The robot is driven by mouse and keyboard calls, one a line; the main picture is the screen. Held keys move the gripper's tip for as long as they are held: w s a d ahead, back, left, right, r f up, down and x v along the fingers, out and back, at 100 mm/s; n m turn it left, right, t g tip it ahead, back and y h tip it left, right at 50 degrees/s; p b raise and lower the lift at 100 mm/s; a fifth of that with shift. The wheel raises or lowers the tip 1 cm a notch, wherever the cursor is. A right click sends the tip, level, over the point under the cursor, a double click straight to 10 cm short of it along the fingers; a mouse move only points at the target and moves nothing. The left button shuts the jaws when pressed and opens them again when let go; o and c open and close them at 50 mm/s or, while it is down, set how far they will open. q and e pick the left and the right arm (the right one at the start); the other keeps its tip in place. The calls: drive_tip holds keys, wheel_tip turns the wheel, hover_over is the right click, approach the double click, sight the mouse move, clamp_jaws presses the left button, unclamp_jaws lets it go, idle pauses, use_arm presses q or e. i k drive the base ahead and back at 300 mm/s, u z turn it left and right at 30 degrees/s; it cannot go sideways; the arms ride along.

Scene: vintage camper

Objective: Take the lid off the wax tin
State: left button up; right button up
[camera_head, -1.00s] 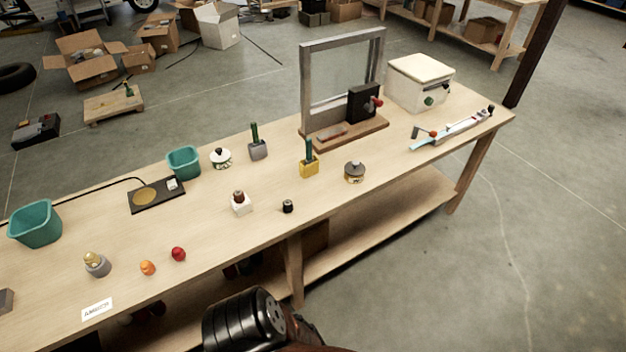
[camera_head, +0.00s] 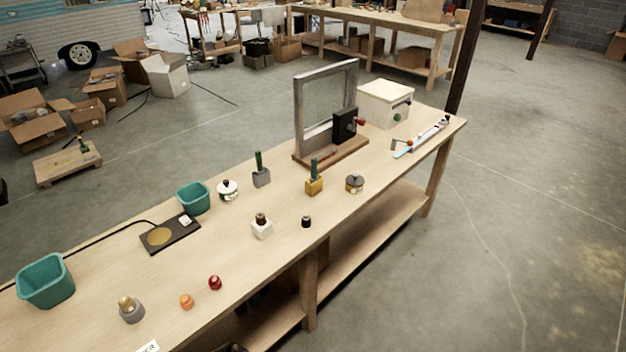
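A small round tin (camera_head: 354,184) with a dark grey knobbed lid on it stands on the workbench (camera_head: 120,280), near its front edge right of centre. A white round pot (camera_head: 228,191) with a black knob on top stands further back, left of centre. Both tops are on. Labels are too small to read, so I cannot tell for certain which is the wax tin. Neither gripper shows in the head view. Only a sliver of something dark shows at the bottom edge.
Yellow (camera_head: 314,185) and grey (camera_head: 261,176) blocks with green handles stand nearby. A metal frame (camera_head: 300,115) rises behind. Teal bins (camera_head: 45,281) stand left. Floor right of the bench is clear.

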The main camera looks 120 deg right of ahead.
sight(355, 180)
drive_tip(key=z, duration=4.1)
